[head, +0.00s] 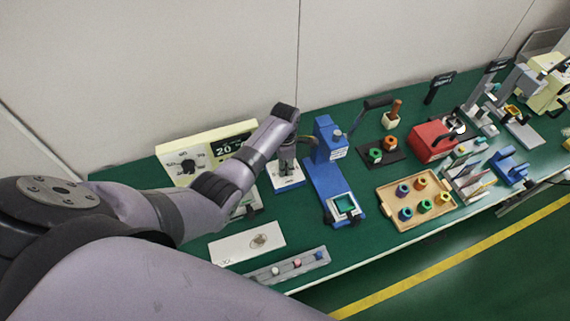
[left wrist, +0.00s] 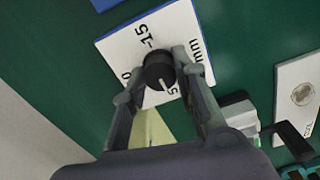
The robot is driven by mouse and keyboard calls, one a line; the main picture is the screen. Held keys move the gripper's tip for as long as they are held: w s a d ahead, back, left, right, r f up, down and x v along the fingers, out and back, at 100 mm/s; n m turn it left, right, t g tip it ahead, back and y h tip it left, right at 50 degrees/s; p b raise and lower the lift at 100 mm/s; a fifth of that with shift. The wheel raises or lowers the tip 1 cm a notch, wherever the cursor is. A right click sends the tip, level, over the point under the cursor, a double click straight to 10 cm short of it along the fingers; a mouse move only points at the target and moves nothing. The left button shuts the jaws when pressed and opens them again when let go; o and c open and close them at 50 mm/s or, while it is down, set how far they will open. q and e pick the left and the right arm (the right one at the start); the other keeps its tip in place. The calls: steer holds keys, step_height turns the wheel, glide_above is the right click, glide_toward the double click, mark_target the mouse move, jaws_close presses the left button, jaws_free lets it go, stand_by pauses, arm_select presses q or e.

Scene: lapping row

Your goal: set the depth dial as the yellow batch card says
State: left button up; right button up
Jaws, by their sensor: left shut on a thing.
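The depth dial is a black knob (left wrist: 158,70) on a white plate (left wrist: 113,50) marked 0, 5, 15 and mm. The knob's pale pointer line faces down in the left wrist view, close to the 5. In the head view the white plate (head: 289,184) lies on the green bench, left of the blue press, its knob hidden by my gripper. My left gripper (head: 286,166) reaches down over it; in the left wrist view its fingers (left wrist: 157,74) are shut on the knob from both sides. I cannot pick out a yellow batch card for certain. My right gripper is not in view.
A cream box (head: 178,158) with its own dial and a display reading 20 stands behind my arm. A blue press (head: 322,175) is close right of the gripper. A white card (head: 226,250) and a grey strip (head: 262,274) lie in front. A wooden tray (head: 403,221) stands farther right.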

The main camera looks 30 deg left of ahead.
arm_select(q)
jaws_close()
